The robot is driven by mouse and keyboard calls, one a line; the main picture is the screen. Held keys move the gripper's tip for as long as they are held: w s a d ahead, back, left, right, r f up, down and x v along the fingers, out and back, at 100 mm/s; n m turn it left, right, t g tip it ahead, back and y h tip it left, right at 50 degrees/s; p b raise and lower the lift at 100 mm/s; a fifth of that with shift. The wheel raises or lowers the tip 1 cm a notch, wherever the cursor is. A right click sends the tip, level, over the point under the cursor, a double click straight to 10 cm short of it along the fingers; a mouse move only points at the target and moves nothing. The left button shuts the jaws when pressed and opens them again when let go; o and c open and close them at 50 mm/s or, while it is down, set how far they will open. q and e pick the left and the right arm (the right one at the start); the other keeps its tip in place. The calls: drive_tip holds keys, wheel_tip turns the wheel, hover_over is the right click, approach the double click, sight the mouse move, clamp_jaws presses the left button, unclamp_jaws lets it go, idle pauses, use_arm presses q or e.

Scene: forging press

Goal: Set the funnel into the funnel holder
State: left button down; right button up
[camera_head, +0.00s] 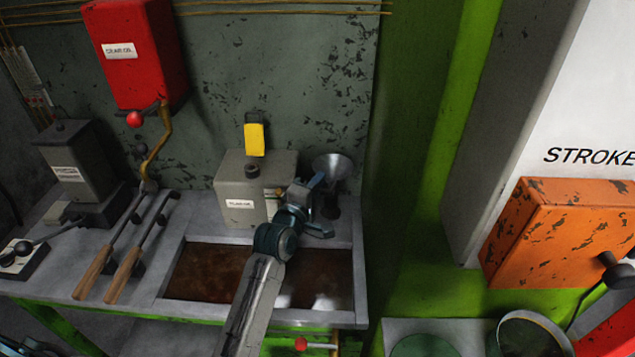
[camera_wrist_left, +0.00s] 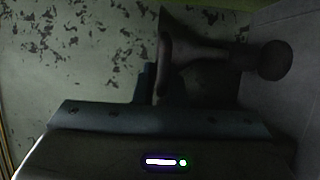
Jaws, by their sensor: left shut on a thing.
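The funnel (camera_head: 333,163) is a grey metal cone, wide mouth up and roughly upright, at the back right of the bench. My left gripper (camera_head: 320,203) is at the funnel's lower part and shut on it; the exact grip is partly hidden by the gripper itself. In the left wrist view the funnel (camera_wrist_left: 190,53) is a dark, sideways shape, narrowing to the right. A dark rounded piece (camera_wrist_left: 270,60) at its narrow end may be the funnel holder; I cannot tell whether the two touch. My right gripper is not in view.
A rust-brown sunken tray (camera_head: 210,275) lies under my left arm. Wooden-handled levers (camera_head: 125,275) lie at left. A red box (camera_head: 135,55) hangs on the wall.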

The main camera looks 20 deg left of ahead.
use_arm(q)
drive_tip(key=shift+f+b, duration=0.3)
drive_tip(key=shift+f, duration=0.35)
drive_tip(key=shift+f+b, duration=0.5)
drive_tip(key=shift+f, duration=0.55)
drive_tip(key=c, duration=1.4)
unclamp_jaws()
drive_tip(key=s+a+b, duration=0.1)
drive_tip(key=s+b, duration=0.1)
drive_tip(key=s, duration=0.8)
drive_tip(key=shift+s+a, duration=0.15)
drive_tip(key=shift+s, duration=0.25)
